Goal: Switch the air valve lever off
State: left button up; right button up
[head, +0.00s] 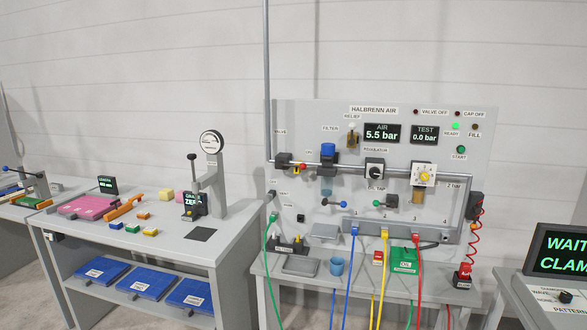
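The air valve (284,160) is a dark body on the grey pipe at the left side of the grey panel, below a small label that seems to read VALVE. A small red and yellow part (297,167) shows just right of it; whether this is the lever, and which way it points, is too small to tell. The AIR display (382,132) reads 5.5 bar and the TEST display (424,134) reads 0.0 bar. Neither of my grippers is in view.
Coloured hoses hang in front of the panel's bench (340,290). A workbench (150,240) stands left, a screen (560,250) right.

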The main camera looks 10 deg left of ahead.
aim_at(303, 166)
jog(key=z, duration=0.45)
jog(key=i, duration=1.6)
jog(key=u, duration=0.7)
